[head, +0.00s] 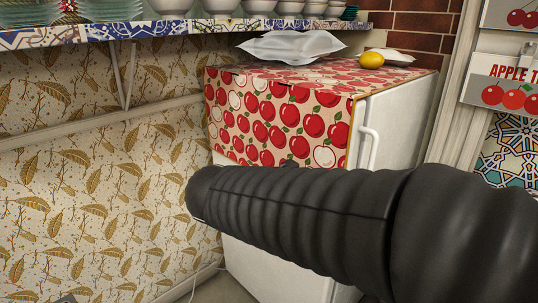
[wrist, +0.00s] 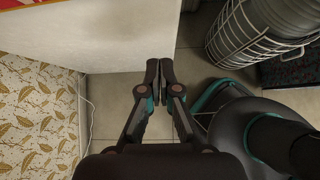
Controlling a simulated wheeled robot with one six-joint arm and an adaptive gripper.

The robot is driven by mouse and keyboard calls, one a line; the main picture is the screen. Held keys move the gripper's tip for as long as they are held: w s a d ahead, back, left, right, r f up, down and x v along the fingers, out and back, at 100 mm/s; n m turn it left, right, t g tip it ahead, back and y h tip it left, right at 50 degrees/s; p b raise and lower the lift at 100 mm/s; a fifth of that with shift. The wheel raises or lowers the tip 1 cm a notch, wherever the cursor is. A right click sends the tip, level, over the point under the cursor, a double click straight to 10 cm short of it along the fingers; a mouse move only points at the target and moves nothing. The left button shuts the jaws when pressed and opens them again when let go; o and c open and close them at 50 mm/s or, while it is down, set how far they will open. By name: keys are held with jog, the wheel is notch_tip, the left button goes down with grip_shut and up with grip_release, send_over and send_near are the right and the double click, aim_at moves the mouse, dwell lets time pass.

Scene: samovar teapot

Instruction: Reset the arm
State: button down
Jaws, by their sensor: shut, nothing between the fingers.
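My gripper (wrist: 160,72) shows in the wrist view with its two dark fingers together, shut and empty. It points toward the tiled floor (wrist: 104,112), beside the white side of a fridge (wrist: 90,30). In the head view my black ribbed arm stretches across the lower right, in front of the fridge (head: 385,130). My gripper itself does not show there. The arm hides much of the lower fridge.
The fridge has a red apple-patterned cover (head: 285,118); a white bag (head: 290,46) and a lemon (head: 371,60) lie on top. A shelf (head: 150,30) holds bowls. A wire basket (wrist: 262,35) stands at the wrist view's upper right. Leaf-patterned wallpaper (head: 80,200) is at left.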

jog(key=s+f+m+g+y, duration=0.3)
jog(key=s+f+m+y, duration=0.3)
jog(key=m, duration=0.9)
jog(key=s+d+r+m+t, duration=0.1)
jog(key=s+d+m+t, duration=0.1)
jog(key=s+d+m, duration=0.5)
jog(key=d+m, duration=0.3)
jog(key=m, duration=0.1)
jog(key=shift+s+r+y, duration=0.25)
jog(key=shift+y, duration=0.05)
